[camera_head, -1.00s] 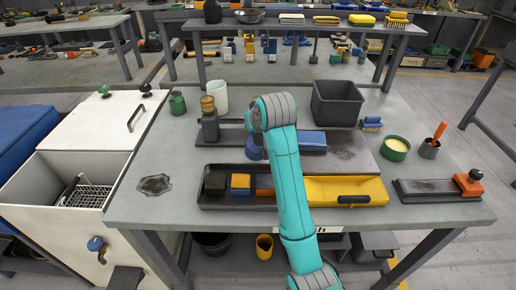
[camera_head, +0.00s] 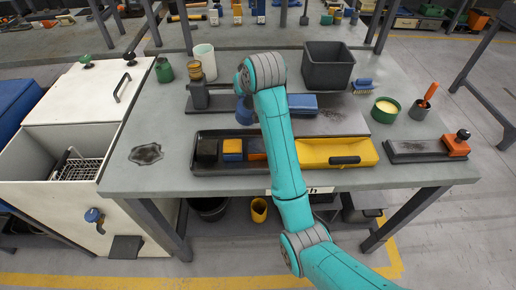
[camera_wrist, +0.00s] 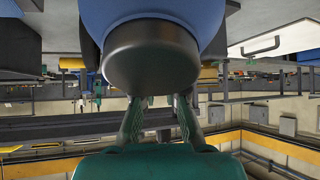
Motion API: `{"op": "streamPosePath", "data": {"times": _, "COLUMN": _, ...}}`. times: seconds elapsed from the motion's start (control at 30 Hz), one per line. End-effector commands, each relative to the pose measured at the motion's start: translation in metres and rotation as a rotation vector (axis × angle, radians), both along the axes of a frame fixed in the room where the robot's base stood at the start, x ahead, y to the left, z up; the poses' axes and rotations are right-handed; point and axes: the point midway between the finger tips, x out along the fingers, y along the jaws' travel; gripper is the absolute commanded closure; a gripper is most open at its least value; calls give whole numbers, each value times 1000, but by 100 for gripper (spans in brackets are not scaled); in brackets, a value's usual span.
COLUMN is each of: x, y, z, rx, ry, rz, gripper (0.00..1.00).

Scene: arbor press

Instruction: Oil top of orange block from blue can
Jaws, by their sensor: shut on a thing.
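The blue can (camera_head: 244,113) is held above the table, behind the long black tray, partly covered by my arm in the head view. In the wrist view the blue can (camera_wrist: 215,22) fills the top middle, with its round dark end facing the camera. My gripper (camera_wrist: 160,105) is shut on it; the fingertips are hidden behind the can. My arm hides part of the orange block. I cannot tell whether its top is oiled.
A grey bin (camera_head: 328,72), green tub (camera_head: 385,110) and brush (camera_head: 362,88) stand to the right. The table front left is clear except a dark stain.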

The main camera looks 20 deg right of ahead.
Motion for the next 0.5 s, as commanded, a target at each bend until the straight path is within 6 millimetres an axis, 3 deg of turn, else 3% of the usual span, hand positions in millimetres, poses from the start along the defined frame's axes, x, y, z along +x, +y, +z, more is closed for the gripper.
{"op": "streamPosePath", "data": {"times": 0.5, "x": -2, "y": 0, "z": 5, "rx": 2, "ry": -45, "rz": 1, "gripper": 100}}
